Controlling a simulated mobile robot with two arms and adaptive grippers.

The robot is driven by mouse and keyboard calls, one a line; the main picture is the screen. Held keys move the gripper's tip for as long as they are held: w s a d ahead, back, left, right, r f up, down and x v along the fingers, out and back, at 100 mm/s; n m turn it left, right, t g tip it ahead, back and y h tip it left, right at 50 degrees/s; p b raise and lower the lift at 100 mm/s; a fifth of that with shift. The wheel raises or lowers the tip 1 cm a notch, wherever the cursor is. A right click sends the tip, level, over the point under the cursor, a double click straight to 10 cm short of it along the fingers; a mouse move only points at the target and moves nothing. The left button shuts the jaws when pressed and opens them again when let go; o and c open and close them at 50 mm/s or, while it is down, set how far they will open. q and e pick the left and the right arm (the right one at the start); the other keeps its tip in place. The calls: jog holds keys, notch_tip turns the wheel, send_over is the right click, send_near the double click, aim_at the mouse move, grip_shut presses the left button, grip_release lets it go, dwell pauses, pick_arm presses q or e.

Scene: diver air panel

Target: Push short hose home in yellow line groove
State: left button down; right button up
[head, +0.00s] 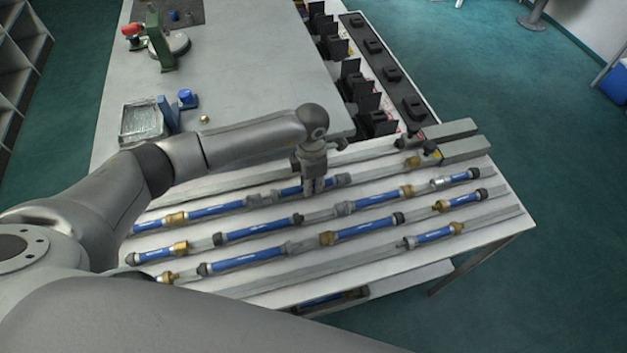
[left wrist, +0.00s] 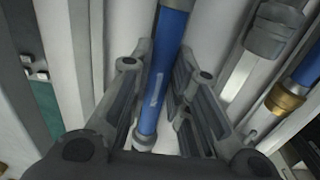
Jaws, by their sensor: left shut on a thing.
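My left gripper (head: 314,190) points down over the grooved rack and is shut on a blue hose (head: 291,190). A grey fitting (head: 343,180) sits just right of the gripper. No yellow marking clearly identifies the yellow line groove. My right gripper is not in view.
Several other blue hoses with brass or dark ends lie in parallel grooves, including one in front (head: 365,229) and a short one (head: 435,235) at the right. Grey blocks (head: 460,150) stand at the back right. A metal tray (head: 142,121) and a green-stand gauge (head: 160,40) are behind.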

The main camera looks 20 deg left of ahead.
pick_arm(q)
jog(key=shift+s+a, duration=0.15)
jog(key=shift+a, duration=0.1)
jog(key=shift+s+a, duration=0.25)
jog(key=shift+a, duration=0.1)
jog(key=shift+s+a, duration=0.2)
jog(key=shift+a, duration=0.1)
jog(key=c, duration=1.3)
grip_release()
notch_tip(320, 180, up, 12)
